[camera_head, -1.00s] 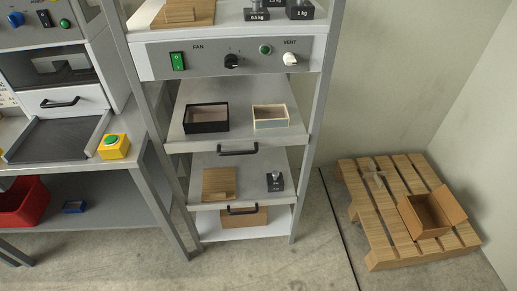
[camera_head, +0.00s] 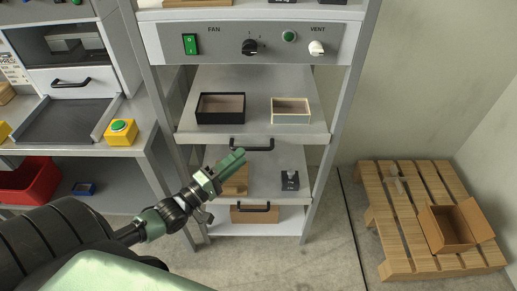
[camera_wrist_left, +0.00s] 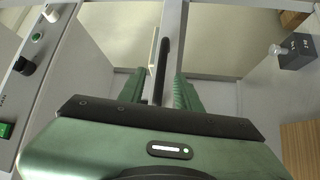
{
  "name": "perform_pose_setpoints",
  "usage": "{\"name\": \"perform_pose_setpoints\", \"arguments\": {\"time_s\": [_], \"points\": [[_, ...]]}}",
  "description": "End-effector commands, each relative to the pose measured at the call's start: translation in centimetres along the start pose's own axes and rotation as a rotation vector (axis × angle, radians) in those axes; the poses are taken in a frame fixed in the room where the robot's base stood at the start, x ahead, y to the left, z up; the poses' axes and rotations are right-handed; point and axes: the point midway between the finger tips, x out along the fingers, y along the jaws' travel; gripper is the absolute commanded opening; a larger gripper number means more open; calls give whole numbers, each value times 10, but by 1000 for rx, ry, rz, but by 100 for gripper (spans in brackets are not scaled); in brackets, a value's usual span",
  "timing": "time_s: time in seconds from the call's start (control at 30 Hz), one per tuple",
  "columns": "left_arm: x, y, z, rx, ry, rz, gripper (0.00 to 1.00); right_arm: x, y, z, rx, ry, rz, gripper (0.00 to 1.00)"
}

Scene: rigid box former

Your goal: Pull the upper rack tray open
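The upper rack tray (camera_head: 250,108) is a grey shelf in the rack, with a black handle (camera_head: 252,145) on its front edge. A black open box (camera_head: 220,120) and a cream open box (camera_head: 291,122) stand on it. My left gripper (camera_head: 232,160) is just below and left of this handle in the head view. In the left wrist view the green fingers (camera_wrist_left: 160,92) are apart, and the dark handle bar (camera_wrist_left: 162,68) shows in line with the gap between them. Contact cannot be told. My right gripper is not in view.
The lower tray holds a weight (camera_head: 290,180) and a wooden board, partly hidden by my gripper. The fan and vent panel (camera_head: 268,44) is above. A pallet (camera_head: 387,222) with a carton (camera_head: 447,228) lies right. A bench with a yellow button box (camera_head: 121,133) stands left.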

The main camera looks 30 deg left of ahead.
Motion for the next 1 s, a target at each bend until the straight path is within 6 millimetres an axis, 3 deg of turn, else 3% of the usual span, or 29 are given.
{"name": "perform_pose_setpoints", "arguments": {"time_s": [0.1, 0.3, 0.67, 0.7, 0.8, 1.0], "points": [[22, -2, 1, 2, 0, 5, 34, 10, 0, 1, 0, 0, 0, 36], [48, -2, 0, 3, 0, 1, 34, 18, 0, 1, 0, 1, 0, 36], [56, -1, 0, 3, 0, -3, 34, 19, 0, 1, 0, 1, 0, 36], [56, -1, 0, 3, 0, -3, 31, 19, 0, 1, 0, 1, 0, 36], [56, -1, 0, 3, 0, -3, 3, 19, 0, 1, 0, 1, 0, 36], [56, -1, 0, 3, 0, -3, 0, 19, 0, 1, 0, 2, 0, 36]]}}
